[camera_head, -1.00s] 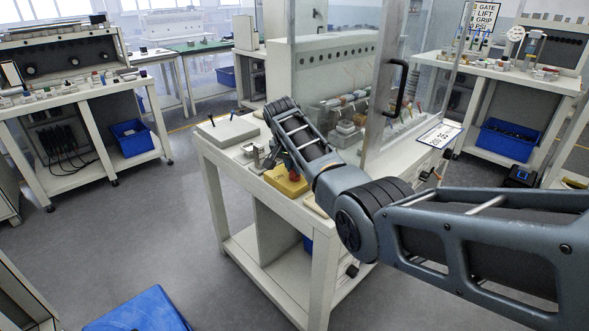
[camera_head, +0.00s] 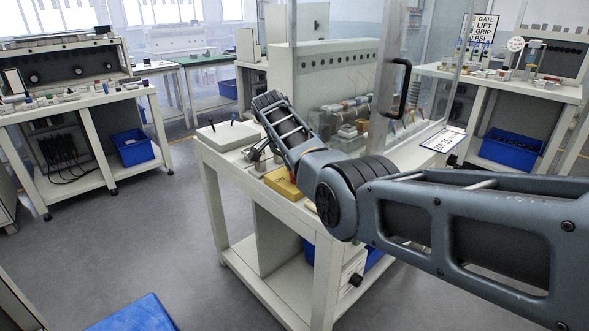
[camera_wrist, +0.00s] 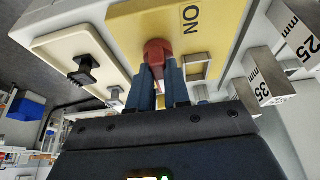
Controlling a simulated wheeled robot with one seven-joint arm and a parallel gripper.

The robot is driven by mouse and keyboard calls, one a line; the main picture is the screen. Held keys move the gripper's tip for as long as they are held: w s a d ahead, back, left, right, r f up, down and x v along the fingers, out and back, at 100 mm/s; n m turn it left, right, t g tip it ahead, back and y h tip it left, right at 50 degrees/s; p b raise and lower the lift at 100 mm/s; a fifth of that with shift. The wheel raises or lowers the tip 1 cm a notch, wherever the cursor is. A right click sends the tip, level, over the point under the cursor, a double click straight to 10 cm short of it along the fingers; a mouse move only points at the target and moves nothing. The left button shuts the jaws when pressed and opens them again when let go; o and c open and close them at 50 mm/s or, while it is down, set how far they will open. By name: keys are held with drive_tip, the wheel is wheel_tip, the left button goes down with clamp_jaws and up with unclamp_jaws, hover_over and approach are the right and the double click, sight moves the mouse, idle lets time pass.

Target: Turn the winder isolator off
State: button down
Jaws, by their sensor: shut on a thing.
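The winder isolator appears to be the yellow box (camera_wrist: 222,25) with a red handle (camera_wrist: 157,52) and the word ON printed beside it in the wrist view. My gripper (camera_wrist: 158,68) has its dark fingers closed around the red handle, one on each side. The fingertips cover part of the handle, and the OFF mark is not visible. In the head view the yellow box (camera_head: 283,183) sits on the near edge of the white bench (camera_head: 325,232), mostly behind my arm.
Metal blocks marked in millimetres (camera_wrist: 262,88) stand on the other side. A clear guard with a black handle (camera_head: 400,88) rises behind my arm. Open floor lies left of the bench.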

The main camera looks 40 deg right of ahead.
drive_tip(key=c, duration=1.1)
unclamp_jaws()
drive_tip(key=shift+v, duration=3.95)
drive_tip(key=shift+s+f, duration=0.1)
